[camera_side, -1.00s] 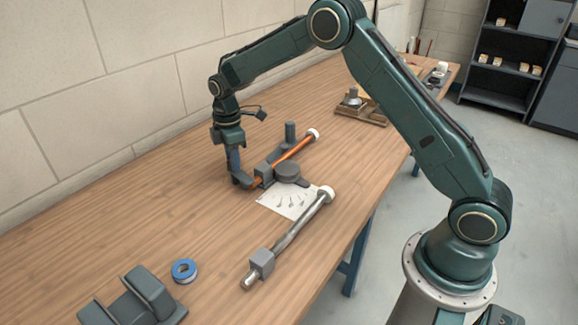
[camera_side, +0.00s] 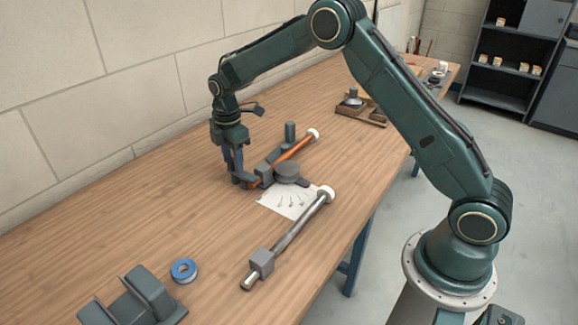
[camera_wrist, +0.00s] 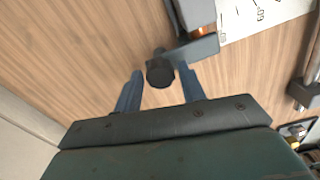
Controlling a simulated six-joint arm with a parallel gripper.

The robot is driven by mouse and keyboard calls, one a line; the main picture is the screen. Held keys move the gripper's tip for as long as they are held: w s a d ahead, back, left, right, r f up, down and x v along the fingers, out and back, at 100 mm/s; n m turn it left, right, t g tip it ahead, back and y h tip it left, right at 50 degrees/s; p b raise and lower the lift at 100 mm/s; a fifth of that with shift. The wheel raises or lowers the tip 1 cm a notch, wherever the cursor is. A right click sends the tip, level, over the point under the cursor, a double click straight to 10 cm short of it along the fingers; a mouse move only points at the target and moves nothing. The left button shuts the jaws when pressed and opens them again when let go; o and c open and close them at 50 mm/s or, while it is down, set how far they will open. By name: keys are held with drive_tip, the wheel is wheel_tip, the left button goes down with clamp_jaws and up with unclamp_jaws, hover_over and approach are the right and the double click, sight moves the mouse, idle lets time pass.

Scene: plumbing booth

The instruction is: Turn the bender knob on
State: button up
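The bender, grey with an orange handle (camera_side: 295,148), stands on the wooden bench, with a round grey disc (camera_side: 287,171) at its middle. Its dark round knob (camera_wrist: 160,73) shows in the wrist view at the end of a grey arm. My gripper (camera_side: 236,179) points down at the bender's left end. In the wrist view, my gripper (camera_wrist: 161,72) is open, its two blue fingers on either side of the knob with gaps showing. I cannot tell whether the fingertips reach down to the knob's height. In the side view the fingers largely hide the knob.
A white angle sheet (camera_side: 290,203) lies by the bender. A grey metal bar with a white end (camera_side: 298,228) lies nearer the front edge. A blue tape roll (camera_side: 184,271) and a dark grey cradle (camera_side: 135,302) are at front left. A wooden tray (camera_side: 361,113) sits farther back.

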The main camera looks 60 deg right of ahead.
drive_tip(key=shift+o, duration=0.6)
wheel_tip(320, 180, up, 14)
idle(0.5)
drive_tip(key=shift+f, duration=0.1)
